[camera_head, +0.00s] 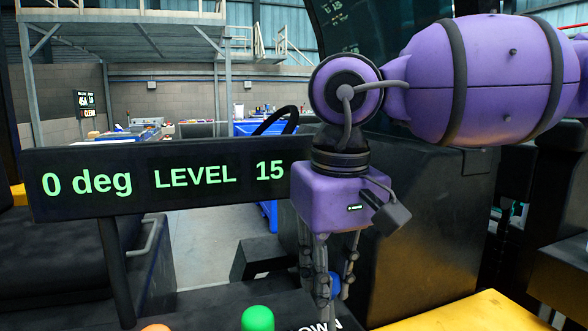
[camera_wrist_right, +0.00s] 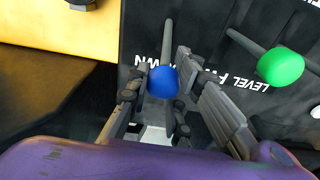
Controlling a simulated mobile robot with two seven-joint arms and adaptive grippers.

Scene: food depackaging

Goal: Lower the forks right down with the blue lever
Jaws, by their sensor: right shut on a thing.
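The blue lever (camera_head: 335,285) has a round blue knob, partly hidden behind my fingers in the head view. In the right wrist view the blue knob (camera_wrist_right: 163,82) sits between my finger pads, on a grey shaft. My right gripper (camera_head: 328,284) is shut on this knob; it also shows in the right wrist view (camera_wrist_right: 158,98). A black display (camera_head: 110,200) reads "0 deg", "LEVEL" and "15"; its right end is behind my gripper. The forks cannot be made out. My left gripper is not in view.
A green-knobbed lever (camera_head: 257,318) stands beside the blue one; it also shows in the right wrist view (camera_wrist_right: 281,66). An orange knob (camera_head: 156,328) shows at the bottom edge. A yellow panel (camera_head: 460,312) lies right of my gripper. Blue bins (camera_head: 265,128) stand beyond.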

